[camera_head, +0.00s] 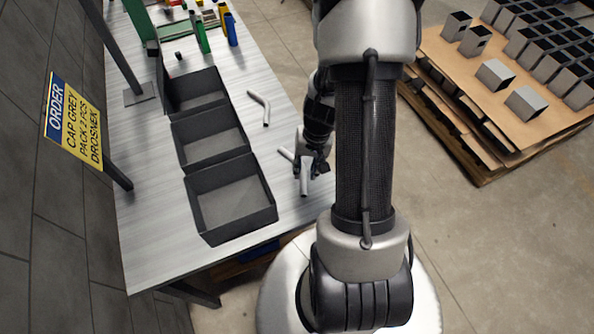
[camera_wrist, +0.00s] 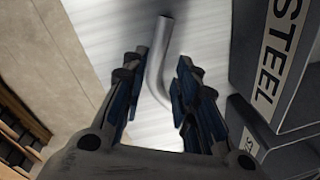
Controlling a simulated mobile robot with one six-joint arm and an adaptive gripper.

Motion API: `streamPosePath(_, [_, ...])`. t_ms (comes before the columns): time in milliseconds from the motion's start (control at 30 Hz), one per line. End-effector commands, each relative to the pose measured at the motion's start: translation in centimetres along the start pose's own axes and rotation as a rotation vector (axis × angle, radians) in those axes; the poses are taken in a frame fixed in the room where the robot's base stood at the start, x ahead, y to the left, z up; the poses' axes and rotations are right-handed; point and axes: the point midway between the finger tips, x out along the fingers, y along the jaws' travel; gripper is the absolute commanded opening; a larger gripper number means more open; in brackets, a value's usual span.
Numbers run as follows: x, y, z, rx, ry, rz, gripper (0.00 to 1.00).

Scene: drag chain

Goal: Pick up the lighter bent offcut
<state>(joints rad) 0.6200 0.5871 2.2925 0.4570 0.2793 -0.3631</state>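A grey bent offcut (camera_head: 304,182) lies on the table near its right edge, partly hidden by my gripper (camera_head: 312,162). In the wrist view this bent offcut (camera_wrist: 157,70) runs between the two fingers of my gripper (camera_wrist: 162,72). The fingers are open, with a gap visible on each side of it. A second bent offcut (camera_head: 264,106) of similar grey lies further back on the table, apart from my gripper. I cannot tell by sight which one is lighter.
A row of three dark open bins (camera_head: 228,236) stands left of the offcuts; one bin wall reading STEEL (camera_wrist: 275,60) is close on the right in the wrist view. An order sign (camera_head: 72,128) stands at left. A pallet (camera_head: 500,135) with metal blocks is at right.

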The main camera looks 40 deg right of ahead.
Motion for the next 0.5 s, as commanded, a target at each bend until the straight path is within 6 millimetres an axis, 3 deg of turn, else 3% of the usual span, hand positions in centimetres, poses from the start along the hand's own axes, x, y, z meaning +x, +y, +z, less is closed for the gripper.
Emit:
streamPosePath(300, [4.5, 0.4, 0.1, 0.000, -0.002, 0.000, 0.27])
streamPosePath(500, [5.3, 0.3, 0.0, 0.000, 0.000, 0.000, 0.27])
